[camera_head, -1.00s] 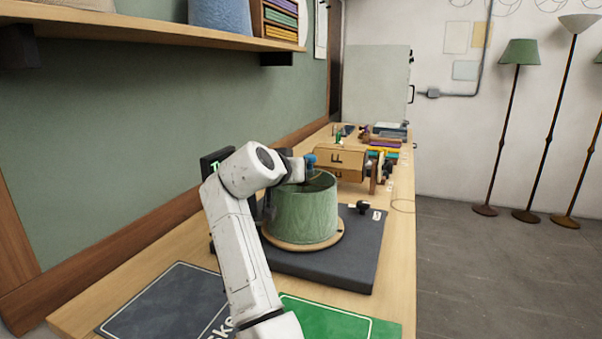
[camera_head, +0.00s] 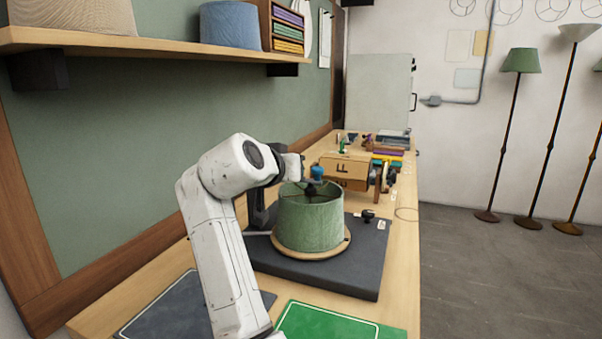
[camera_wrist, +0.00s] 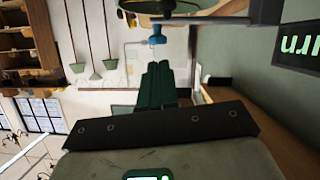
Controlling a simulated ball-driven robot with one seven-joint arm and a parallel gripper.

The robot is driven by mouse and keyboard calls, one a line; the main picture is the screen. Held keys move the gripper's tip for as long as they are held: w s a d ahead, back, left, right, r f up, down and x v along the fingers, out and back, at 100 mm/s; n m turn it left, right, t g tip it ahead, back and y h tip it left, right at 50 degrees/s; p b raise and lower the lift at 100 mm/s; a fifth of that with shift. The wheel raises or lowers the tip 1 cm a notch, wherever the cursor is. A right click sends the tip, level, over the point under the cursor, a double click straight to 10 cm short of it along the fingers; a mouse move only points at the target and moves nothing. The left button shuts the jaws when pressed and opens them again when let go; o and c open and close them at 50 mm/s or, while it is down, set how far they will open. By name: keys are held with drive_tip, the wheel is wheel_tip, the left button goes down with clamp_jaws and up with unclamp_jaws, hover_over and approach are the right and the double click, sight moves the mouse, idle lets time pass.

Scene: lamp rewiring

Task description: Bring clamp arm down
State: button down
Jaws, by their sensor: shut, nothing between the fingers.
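The clamp's dark post (camera_head: 258,205) stands at the left of the green lampshade (camera_head: 312,222) in the head view. A blue piece (camera_head: 316,172), apparently the end of the clamp arm, sits above the middle of the shade. My gripper (camera_head: 302,168) is just left of this blue piece, near shade-top height. In the wrist view my shut, empty dark-green fingers (camera_wrist: 157,68) point at the blue piece (camera_wrist: 157,39), with a small gap seeming to remain. A grey bar (camera_wrist: 205,21) runs beside it. My arm hides part of the clamp, and contact with the shade cannot be told.
The shade stands on a round wooden base (camera_head: 335,247) on a dark mat (camera_head: 355,278). A cardboard box (camera_head: 343,168) and other items lie behind it on the bench. A green mat (camera_head: 340,325) is in front. A shelf (camera_head: 150,47) overhangs the left.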

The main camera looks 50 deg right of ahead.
drive_tip(key=shift+v, duration=1.2)
drive_tip(key=shift+s, duration=0.15)
